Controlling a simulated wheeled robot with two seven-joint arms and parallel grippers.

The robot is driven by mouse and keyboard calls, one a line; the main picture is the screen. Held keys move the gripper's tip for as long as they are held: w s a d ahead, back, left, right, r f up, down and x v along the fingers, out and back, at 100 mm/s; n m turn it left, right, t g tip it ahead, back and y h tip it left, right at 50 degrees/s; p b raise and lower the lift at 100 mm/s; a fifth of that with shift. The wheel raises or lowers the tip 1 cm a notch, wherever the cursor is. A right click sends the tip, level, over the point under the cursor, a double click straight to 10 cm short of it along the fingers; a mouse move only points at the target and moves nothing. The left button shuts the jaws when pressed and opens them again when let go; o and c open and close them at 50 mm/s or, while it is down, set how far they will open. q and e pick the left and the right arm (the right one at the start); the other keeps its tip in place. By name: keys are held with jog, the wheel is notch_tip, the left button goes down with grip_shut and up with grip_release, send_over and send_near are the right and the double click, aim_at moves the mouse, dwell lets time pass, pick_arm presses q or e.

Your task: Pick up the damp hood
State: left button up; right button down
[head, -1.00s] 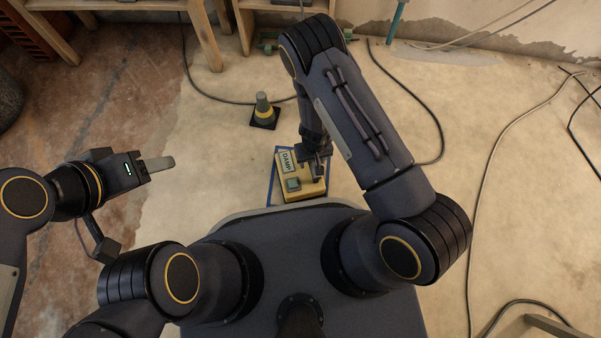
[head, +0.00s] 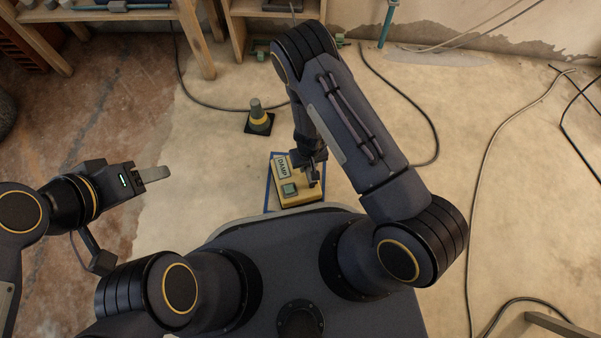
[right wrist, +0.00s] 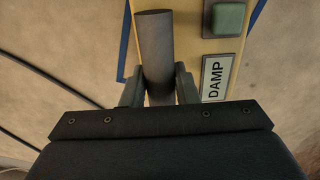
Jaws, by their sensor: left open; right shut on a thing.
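The damp hood (head: 302,199) is a yellow box with a "DAMP" label and a green block on top. It sits within a blue outline on the floor in front of my base. In the right wrist view, the hood's yellow top (right wrist: 190,42) carries a grey bar-like handle (right wrist: 156,50). My right gripper (head: 313,168) is shut on this handle, with one finger on each side of it. I cannot tell whether the hood is clear of the floor. My left gripper (head: 156,174) is open and empty, well to the left of the hood.
Wooden benches (head: 195,40) stand at the back. The pale floor to the right is mostly clear, with cables lying on it.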

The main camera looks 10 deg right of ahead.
notch_tip(320, 180, up, 9)
jog(key=p, duration=0.5)
jog(key=shift+r, duration=0.8)
